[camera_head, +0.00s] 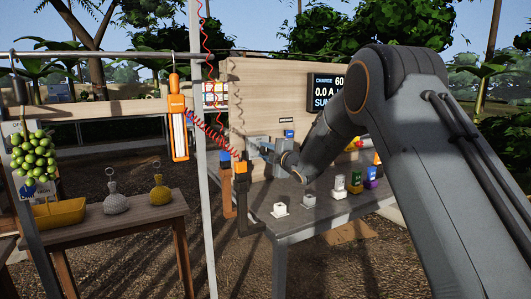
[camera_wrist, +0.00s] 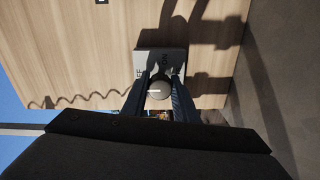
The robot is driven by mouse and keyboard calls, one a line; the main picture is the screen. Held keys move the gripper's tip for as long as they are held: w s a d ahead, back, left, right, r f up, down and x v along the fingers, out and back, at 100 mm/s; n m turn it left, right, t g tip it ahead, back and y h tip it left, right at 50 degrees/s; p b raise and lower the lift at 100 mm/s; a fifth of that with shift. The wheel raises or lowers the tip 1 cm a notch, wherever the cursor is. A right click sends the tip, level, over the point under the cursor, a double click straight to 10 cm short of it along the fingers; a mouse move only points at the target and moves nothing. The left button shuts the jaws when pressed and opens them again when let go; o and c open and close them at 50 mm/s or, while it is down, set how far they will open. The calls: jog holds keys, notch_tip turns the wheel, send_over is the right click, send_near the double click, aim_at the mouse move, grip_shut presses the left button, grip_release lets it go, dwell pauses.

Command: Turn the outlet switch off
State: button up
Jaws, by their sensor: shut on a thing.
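The outlet switch (camera_wrist: 158,62) is a grey box on the wooden panel in the wrist view, with dark lettering on its face that I cannot read fully. Its round grey knob (camera_wrist: 159,90) has a pale mark on it. My gripper (camera_wrist: 160,82) has one dark finger on each side of the knob and is shut on it. In the head view my gripper (camera_head: 265,148) reaches the panel above the table's far left part.
The wooden panel (camera_head: 245,85) carries a dark display (camera_head: 325,93). The grey table (camera_head: 300,225) holds white blocks and several coloured items. Red coiled cords and an orange lamp (camera_head: 178,130) hang left of the panel, near a white pole (camera_head: 198,190).

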jog(key=o, duration=1.1)
jog(key=shift+f, duration=0.1)
jog(key=shift+c, duration=0.2)
jog(key=shift+s, duration=0.1)
jog(key=shift+s+d, duration=0.25)
jog(key=v, duration=0.7)
